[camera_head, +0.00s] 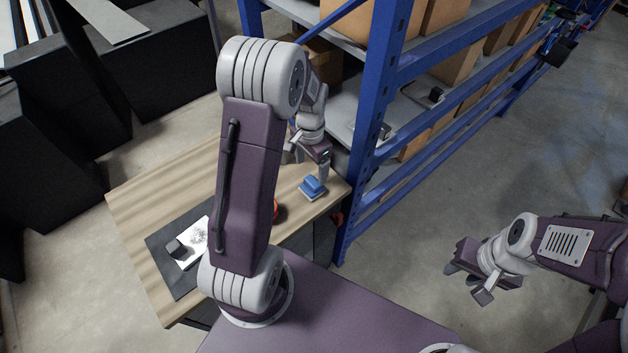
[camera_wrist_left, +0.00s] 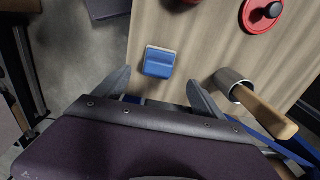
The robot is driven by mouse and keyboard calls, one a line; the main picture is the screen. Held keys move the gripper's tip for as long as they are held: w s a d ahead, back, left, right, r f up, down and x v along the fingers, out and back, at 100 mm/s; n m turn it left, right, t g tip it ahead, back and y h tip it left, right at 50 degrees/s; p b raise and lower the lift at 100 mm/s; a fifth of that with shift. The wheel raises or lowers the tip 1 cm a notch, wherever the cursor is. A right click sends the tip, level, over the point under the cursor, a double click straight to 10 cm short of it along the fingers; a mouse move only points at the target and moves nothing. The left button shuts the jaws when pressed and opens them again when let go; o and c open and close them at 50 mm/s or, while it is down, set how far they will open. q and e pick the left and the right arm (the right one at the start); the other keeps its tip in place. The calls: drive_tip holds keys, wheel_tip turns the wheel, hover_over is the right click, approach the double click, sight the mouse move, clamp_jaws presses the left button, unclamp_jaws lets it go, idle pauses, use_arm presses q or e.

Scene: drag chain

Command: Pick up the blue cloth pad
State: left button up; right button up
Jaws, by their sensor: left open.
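The blue cloth pad (camera_head: 312,186) is a small block with a paler base, lying on the wooden table near its right corner. It also shows in the left wrist view (camera_wrist_left: 159,62), at upper centre. My left gripper (camera_head: 311,163) is open above and behind the pad in the head view. In the left wrist view, the fingers of my left gripper (camera_wrist_left: 158,80) stand apart either side of the pad's near edge, with nothing held. My right gripper (camera_head: 468,282) is far from the table, over the floor at the right, with its fingers apart and empty.
A metal cylinder with a wooden handle (camera_wrist_left: 258,108) lies right of my left gripper. A red round thing with a black knob (camera_wrist_left: 262,14) is farther off. A dark mat (camera_head: 158,242) holds a white patterned sheet (camera_head: 195,242). A blue shelf post (camera_head: 366,120) stands close beside the table.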

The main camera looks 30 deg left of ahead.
sight(313, 181)
use_arm(q)
wheel_tip(313, 181, down, 2)
drive_tip(key=shift+s+d+f, duration=0.1)
drive_tip(key=shift+d+f, duration=0.05)
drive_tip(key=shift+f, duration=0.55)
wheel_tip(313, 181, down, 4)
drive_tip(key=shift+p, duration=0.8)
drive_tip(key=shift+w+f, duration=0.25)
drive_tip(key=shift+f, duration=0.15)
drive_tip(key=c, duration=1.5)
wheel_tip(313, 181, up, 10)
drive_tip(key=shift+s+f+b, duration=0.1)
drive_tip(key=shift+f+b, duration=0.05)
drive_tip(key=shift+b, duration=0.4)
drive_tip(key=shift+r, duration=0.2)
